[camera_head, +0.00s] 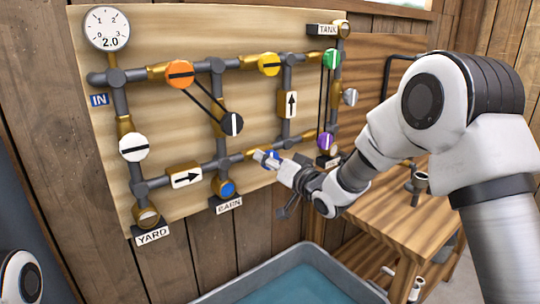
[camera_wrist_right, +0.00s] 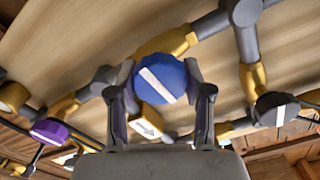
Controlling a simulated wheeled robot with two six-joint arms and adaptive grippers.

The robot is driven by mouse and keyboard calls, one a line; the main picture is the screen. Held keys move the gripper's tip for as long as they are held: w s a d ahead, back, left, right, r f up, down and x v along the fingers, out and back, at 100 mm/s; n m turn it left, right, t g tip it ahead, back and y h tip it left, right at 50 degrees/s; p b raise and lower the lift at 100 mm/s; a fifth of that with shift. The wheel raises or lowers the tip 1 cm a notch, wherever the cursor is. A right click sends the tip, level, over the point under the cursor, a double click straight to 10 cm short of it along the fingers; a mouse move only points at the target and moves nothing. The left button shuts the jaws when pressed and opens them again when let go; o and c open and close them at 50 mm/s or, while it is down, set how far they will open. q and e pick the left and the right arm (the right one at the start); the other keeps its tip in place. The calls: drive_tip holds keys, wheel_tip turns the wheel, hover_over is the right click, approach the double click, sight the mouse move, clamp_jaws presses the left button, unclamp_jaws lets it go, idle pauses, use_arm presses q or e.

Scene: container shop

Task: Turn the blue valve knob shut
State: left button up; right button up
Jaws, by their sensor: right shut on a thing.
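The blue valve knob (camera_wrist_right: 178,78) is round with a white stripe and sits between my right gripper's two fingers in the wrist view. Its stripe runs from upper left to lower right, across the line of the brass-and-grey pipe (camera_wrist_right: 165,42). In the head view the knob (camera_head: 272,155) is on the lower pipe run and is mostly hidden by my fingers. My right gripper (camera_head: 266,160) reaches it from the right and is shut on it. My left gripper is out of view.
Other knobs are on the board: orange (camera_head: 179,74), yellow (camera_head: 269,64), green (camera_head: 331,58), purple (camera_head: 325,141), white (camera_head: 134,147) and black (camera_head: 231,124). A gauge (camera_head: 107,28) reads 2.0. A basin (camera_head: 245,286) stands below; a wooden table (camera_head: 372,218) is at right.

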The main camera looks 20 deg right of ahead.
drive_tip(key=shift+r+m, duration=0.1)
drive_tip(key=shift+m, duration=0.5)
drive_tip(key=o, duration=1.2)
drive_tip(key=v, duration=1.2)
